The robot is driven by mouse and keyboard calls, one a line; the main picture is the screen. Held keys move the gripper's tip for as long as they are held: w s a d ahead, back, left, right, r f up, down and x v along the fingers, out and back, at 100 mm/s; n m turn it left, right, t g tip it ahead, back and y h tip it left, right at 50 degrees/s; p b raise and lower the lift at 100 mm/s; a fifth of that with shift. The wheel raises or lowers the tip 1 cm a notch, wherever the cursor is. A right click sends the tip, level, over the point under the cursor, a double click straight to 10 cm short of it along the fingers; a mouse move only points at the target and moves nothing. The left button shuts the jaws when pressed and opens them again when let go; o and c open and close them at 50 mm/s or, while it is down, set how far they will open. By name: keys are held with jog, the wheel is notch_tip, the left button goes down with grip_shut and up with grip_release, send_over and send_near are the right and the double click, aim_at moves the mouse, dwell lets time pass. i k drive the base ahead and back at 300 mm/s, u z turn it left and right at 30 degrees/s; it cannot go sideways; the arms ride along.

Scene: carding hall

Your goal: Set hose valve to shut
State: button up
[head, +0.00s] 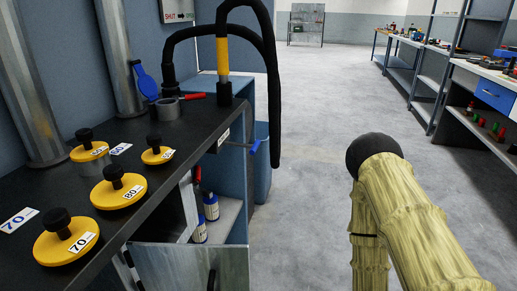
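A thick black hose (272,75) with a yellow band (222,56) arches over the far end of the dark bench. A red lever (192,96) lies beside a grey round fitting (168,109) near the hose's foot. A blue-tipped handle (254,147) sticks out from the bench's right side. I cannot tell which of these is the hose valve, nor its setting. A wall sign (178,10) with red lettering, seemingly SHUT, is cut off by the top edge. My gripper is not in view; only part of my arm shows at right.
A cabinet door (190,268) stands open below, with blue bottles (211,208) inside. Open floor (320,150) lies right of the bench; laden shelving (440,60) stands at far right.

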aim_at(254, 147)
jog(key=z, duration=1)
jog(key=k, duration=0.7)
jog(key=u, duration=0.5)
